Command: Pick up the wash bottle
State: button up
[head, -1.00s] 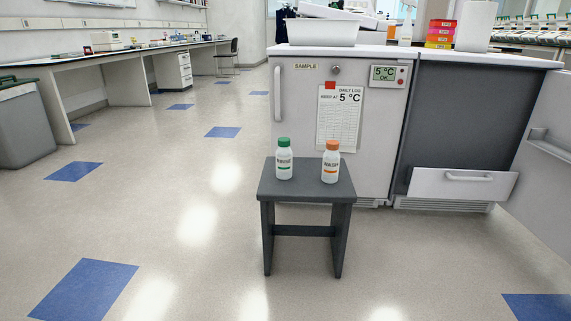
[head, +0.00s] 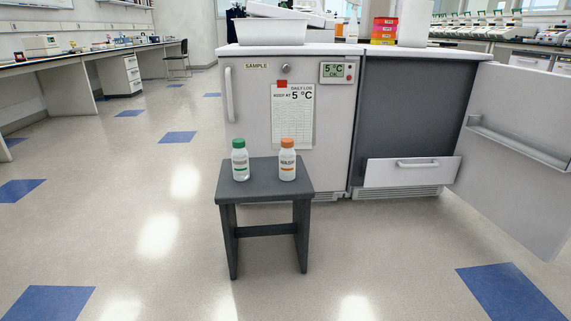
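Two small white bottles stand upright and apart on a dark grey stool. The orange-capped bottle (head: 287,160) is on the right; its label is small but seems to read "WASH", with an orange band. The green-capped bottle (head: 240,160) is on the left; its label is too small to read surely. The stool (head: 264,190) stands on the floor in front of the fridge. My gripper is not in view, and nothing hides the bottles.
A closed fridge (head: 250,130) marked "SAMPLE" stands behind the stool. To its right is a dark open compartment with a drawer (head: 411,172) and an open door (head: 515,160). A white bin (head: 265,31) sits on top. The floor (head: 160,235) around the stool is clear.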

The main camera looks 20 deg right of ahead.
aim_at(287, 155)
jog(key=i+l+z, duration=0.2)
jog(key=i, duration=0.6)
jog(key=i+l+z, duration=0.1)
jog(key=i+z, duration=0.15)
jog(key=i, duration=0.55)
